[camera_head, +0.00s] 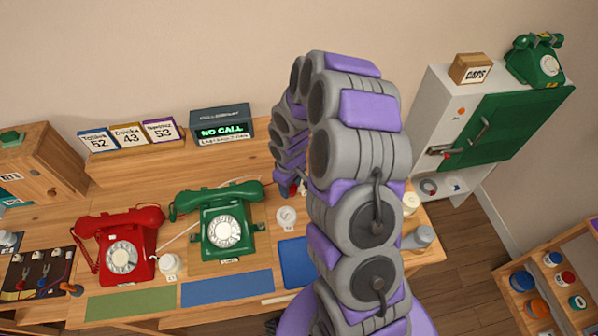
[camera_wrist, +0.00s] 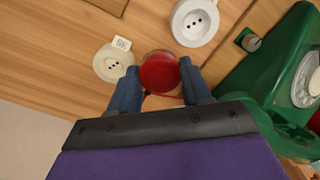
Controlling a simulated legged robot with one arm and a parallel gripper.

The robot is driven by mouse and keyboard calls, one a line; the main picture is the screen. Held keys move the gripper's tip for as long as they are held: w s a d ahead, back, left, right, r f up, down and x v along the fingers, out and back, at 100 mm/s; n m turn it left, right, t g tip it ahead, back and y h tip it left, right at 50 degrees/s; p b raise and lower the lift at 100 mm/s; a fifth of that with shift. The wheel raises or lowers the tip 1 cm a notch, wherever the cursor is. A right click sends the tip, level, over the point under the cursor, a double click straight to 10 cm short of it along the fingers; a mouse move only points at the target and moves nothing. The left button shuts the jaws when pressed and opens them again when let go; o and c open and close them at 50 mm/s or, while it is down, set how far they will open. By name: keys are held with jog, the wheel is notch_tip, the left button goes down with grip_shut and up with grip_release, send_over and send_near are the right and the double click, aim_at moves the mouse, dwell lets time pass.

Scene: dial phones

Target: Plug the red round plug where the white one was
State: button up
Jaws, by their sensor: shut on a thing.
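The red round plug (camera_wrist: 159,73) is between the two blue fingers of my gripper (camera_wrist: 156,88) in the wrist view. My gripper is shut on it. A white round socket (camera_wrist: 195,20) with dark holes lies above and right of the plug there. A cream round socket (camera_wrist: 114,63) with a small label lies to its left. Both socket faces look empty. In the head view my gripper (camera_head: 289,189) is right of the green phone (camera_head: 226,222), partly hidden by my arm. A white round piece (camera_head: 286,216) lies just below it. I cannot identify the white plug.
A red phone (camera_head: 121,246) stands left of the green one, with another white round piece (camera_head: 169,264) beside it. A dark display (camera_head: 222,126) reads NO CALL behind. A white cabinet (camera_head: 446,90) with a green door stands at the right.

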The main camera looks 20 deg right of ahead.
jog(key=s+a, duration=0.2)
jog(key=a, duration=0.1)
jog(key=s+a, duration=0.2)
jog(key=shift+a+r+p, duration=0.15)
jog(key=shift+r+p, duration=0.15)
jog(key=shift+s+a, duration=0.3)
jog(key=shift+a, duration=0.05)
jog(key=shift+s+d+f+b, duration=0.1)
jog(key=shift+d+f, duration=0.35)
jog(key=shift+f, duration=0.2)
jog(key=shift+d+f+b, duration=0.15)
jog(key=shift+d+f, duration=0.25)
jog(key=shift+f, duration=0.2)
jog(key=shift+s+d+f+b, duration=0.1)
jog(key=shift+d+f, duration=0.35)
jog(key=shift+f, duration=0.2)
jog(key=shift+p, duration=0.45)
jog(key=shift+f, duration=0.6)
dwell(0.3)
jog(key=o, duration=1)
jog(key=shift+r, duration=0.1)
